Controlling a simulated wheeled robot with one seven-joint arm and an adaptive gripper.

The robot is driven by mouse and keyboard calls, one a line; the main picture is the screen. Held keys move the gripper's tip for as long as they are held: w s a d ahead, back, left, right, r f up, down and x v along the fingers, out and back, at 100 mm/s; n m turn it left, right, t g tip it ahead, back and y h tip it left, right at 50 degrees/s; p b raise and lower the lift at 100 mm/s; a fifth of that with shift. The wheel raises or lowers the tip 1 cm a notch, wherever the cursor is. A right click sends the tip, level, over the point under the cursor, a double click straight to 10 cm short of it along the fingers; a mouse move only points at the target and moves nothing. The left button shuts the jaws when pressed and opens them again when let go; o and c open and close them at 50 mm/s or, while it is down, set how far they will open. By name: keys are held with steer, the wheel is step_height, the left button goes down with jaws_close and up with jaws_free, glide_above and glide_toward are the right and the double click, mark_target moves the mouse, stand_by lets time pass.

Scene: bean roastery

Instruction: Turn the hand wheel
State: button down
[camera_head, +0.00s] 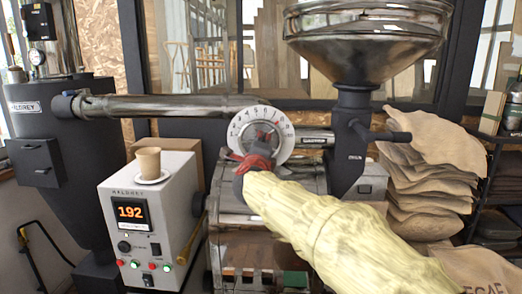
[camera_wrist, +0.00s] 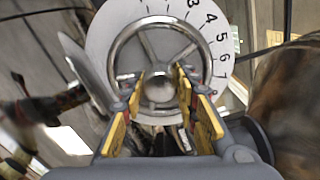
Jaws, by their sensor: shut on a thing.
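The hand wheel (camera_wrist: 160,90) is a metal ring with spokes and a round hub. It sits in front of a white dial (camera_wrist: 211,45) with black numbers. In the head view the wheel is mostly hidden behind my gripper (camera_head: 262,150), and the dial (camera_head: 238,127) shows around it on the roaster. In the wrist view my gripper (camera_wrist: 164,84) has its yellow-padded fingers on both sides of the hub, shut on the wheel. The exact finger contact is hard to make out.
A control box (camera_head: 150,215) reading 192 stands left, with a paper cup (camera_head: 148,162) on top. A long pipe (camera_head: 165,106) runs left of the dial. A metal hopper (camera_head: 365,35) rises above right. Stacked sacks (camera_head: 425,185) lie at the right.

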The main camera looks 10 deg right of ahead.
steer(key=shift+f+m, duration=0.15)
steer(key=shift+m, duration=0.25)
steer(key=c, duration=1.6)
jaws_free()
steer(key=shift+c, duration=0.2)
steer(key=v, duration=1.2)
